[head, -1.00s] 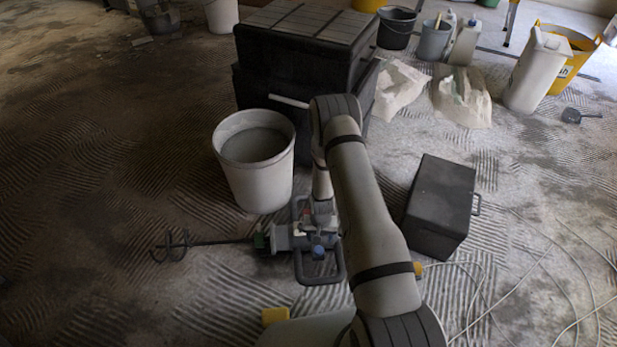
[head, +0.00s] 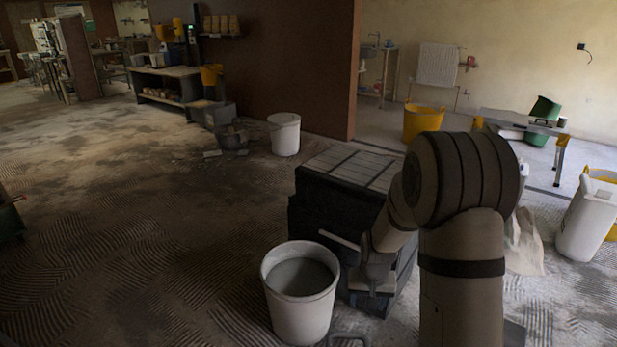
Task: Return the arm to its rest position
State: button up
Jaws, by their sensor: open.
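My arm (head: 462,270) rises from the bottom right of the head view, bends at a large elbow joint, and its far part comes down to the left. My gripper (head: 372,295) hangs at its end, in front of the dark box stack (head: 330,215); it is small and dark against it, and I see nothing held in it. It is open. The grey handle of a mixer (head: 349,336) just shows at the bottom edge, apart from and below the gripper. The rest of the mixer is out of view.
A white bucket (head: 300,315) of grey plaster stands left of the gripper, close by. A white bucket (head: 285,133), a yellow tub (head: 422,122) and a white canister (head: 588,222) stand further off. The floor at the left is mostly clear.

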jog(key=s+r+p, duration=0.4)
jog(key=s+r, duration=0.3)
jog(key=r, duration=0.4)
jog(key=s+r+n+t+p, duration=0.1)
jog(key=s+r+p, duration=0.2)
jog(key=s+r, duration=0.4)
jog(key=s+r+p, duration=0.4)
jog(key=s+r, duration=0.4)
jog(key=r, duration=0.7)
jog(key=shift+r+p, duration=0.15)
jog(key=shift+p, duration=0.15)
jog(key=shift+c, duration=0.4)
